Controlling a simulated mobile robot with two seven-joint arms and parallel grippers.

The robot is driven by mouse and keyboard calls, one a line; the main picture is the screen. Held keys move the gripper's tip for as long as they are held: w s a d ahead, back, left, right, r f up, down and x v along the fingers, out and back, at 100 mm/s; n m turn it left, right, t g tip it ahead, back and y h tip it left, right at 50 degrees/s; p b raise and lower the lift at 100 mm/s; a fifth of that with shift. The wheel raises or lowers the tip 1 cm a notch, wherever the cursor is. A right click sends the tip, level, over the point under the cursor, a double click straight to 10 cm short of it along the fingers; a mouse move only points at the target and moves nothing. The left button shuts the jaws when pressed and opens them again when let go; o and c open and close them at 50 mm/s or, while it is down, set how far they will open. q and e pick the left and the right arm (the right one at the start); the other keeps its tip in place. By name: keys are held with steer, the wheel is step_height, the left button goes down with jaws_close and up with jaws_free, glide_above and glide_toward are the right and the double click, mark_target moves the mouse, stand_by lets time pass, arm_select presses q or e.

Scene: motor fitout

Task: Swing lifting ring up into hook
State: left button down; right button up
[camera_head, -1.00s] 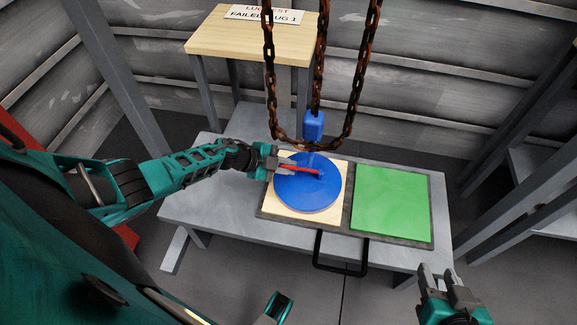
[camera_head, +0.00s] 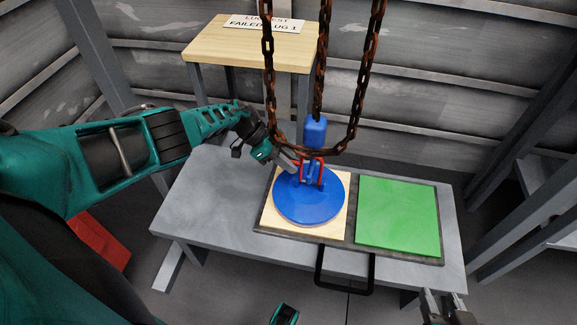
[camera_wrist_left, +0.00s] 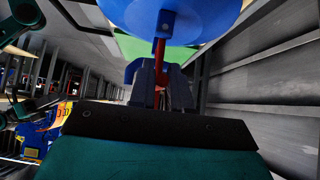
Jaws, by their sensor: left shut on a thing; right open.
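The red lifting ring (camera_head: 319,172) stands up from the middle of the blue disc (camera_head: 308,204), which lies on the light wooden square. My left gripper (camera_head: 295,166) is shut on the ring at its left side. The left wrist view shows the red ring (camera_wrist_left: 160,62) between the two fingers (camera_wrist_left: 161,85), with the blue disc (camera_wrist_left: 190,18) beyond. The blue hook block (camera_head: 315,130) hangs on a chain just above the ring. Whether hook and ring touch cannot be told. My right gripper (camera_head: 444,304) is open and empty at the lower right.
A rusty chain loop (camera_head: 352,120) hangs around the hook, its bottom close to my left gripper. The green square (camera_head: 398,215) lies right of the disc on the grey bench (camera_head: 205,190). A wooden table (camera_head: 250,50) with a sign stands behind. A black handle (camera_head: 345,286) sticks out in front.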

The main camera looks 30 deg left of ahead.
arm_select(q)
steer(key=shift+d, duration=0.1)
stand_by(0.3)
steer(key=c, duration=1.2)
jaws_free()
steer(key=p+v, duration=0.5)
steer(key=v, duration=0.7)
steer(key=shift+a+r, duration=0.25)
steer(key=shift+a, duration=0.15)
steer(key=shift+a, duration=0.1)
